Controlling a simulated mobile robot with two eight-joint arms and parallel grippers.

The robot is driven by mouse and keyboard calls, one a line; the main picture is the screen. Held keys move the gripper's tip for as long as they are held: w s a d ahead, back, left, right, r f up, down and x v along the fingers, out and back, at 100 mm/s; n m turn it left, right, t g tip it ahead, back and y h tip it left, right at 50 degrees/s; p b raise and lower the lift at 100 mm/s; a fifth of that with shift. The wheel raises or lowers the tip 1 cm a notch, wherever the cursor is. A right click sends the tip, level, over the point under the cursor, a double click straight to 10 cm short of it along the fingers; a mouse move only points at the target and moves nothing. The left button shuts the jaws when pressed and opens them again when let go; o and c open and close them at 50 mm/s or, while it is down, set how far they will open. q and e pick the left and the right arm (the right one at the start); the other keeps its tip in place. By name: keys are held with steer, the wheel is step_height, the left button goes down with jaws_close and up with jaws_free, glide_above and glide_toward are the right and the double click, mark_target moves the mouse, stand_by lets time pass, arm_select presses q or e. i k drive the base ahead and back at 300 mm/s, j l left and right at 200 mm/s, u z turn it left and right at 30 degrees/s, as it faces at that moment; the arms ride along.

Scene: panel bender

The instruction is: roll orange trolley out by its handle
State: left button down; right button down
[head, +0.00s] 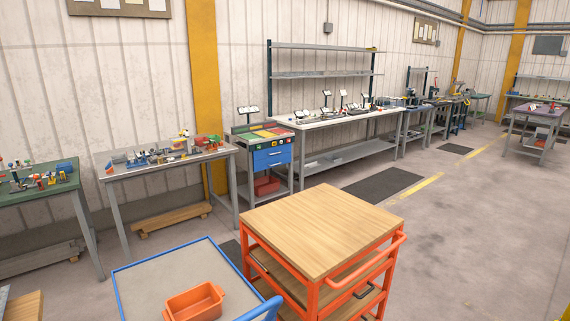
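The orange trolley (310,290) stands at the bottom centre of the head view, with a light wooden top (322,228) and lower wooden shelves. Its orange handle (368,264) is a bar along the right side of the top. Dark small items show on a lower shelf, too unclear to name. The trolley's lower end is cut off by the frame. Neither of my grippers is in view, and nothing is seen touching the handle.
A blue-edged trolley (150,262) with an orange bin (194,302) stands close on the left. Workbenches, including a long white-topped one (340,122), line the wall. A dark floor mat (382,184) lies behind. The concrete floor (480,240) to the right is clear.

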mark_target(316, 233)
steer(key=i+l, duration=0.9)
